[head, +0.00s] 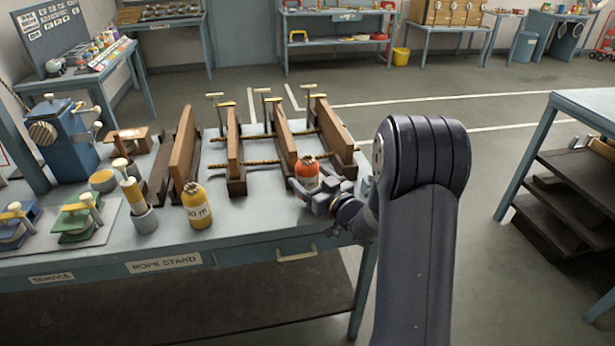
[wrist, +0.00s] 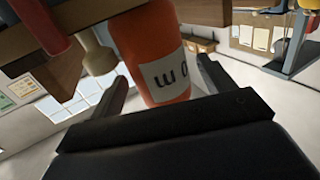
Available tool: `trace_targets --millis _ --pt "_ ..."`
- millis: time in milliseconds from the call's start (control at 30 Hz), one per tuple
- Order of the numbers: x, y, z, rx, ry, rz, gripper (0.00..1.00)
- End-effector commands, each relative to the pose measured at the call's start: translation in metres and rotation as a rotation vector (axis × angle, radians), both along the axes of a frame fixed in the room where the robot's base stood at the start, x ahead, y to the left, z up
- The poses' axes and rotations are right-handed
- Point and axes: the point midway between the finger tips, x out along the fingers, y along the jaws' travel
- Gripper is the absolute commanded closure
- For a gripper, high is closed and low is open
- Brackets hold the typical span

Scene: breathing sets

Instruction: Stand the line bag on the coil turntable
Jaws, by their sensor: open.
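An orange line bag (head: 306,172) with a white label and tied top stands at the right part of the bench, in front of the wooden boards. A yellow bag (head: 197,207) with a dark-lettered label stands further left, near the bench's front edge. My gripper (head: 318,192) is at the orange bag from the front right. In the wrist view, the orange bag (wrist: 143,50) lies between the two open fingers (wrist: 163,85); I cannot tell whether they touch it. I cannot make out for certain which thing is the coil turntable.
Upright wooden boards (head: 185,148) with rods fill the bench's middle. A grey cup with yellow rolls (head: 145,219), a green device (head: 77,222) and a blue machine (head: 68,140) stand left. The front strip of the bench (head: 255,218) between the bags is clear.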

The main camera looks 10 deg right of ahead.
Motion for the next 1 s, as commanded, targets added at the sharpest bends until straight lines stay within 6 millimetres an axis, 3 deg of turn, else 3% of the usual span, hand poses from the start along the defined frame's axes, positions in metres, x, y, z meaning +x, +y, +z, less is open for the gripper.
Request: trace_targets --millis 200,433,633,1000 --pt "-0.047 -0.021 -0.002 0.000 0.000 -0.004 0.23" --pt "-0.082 -0.035 -0.001 -0.001 0.000 -0.002 0.23" --pt "-0.092 -0.038 -0.001 0.000 0.000 0.000 0.23" --pt "-0.090 -0.037 0.000 0.000 0.000 0.001 0.23"
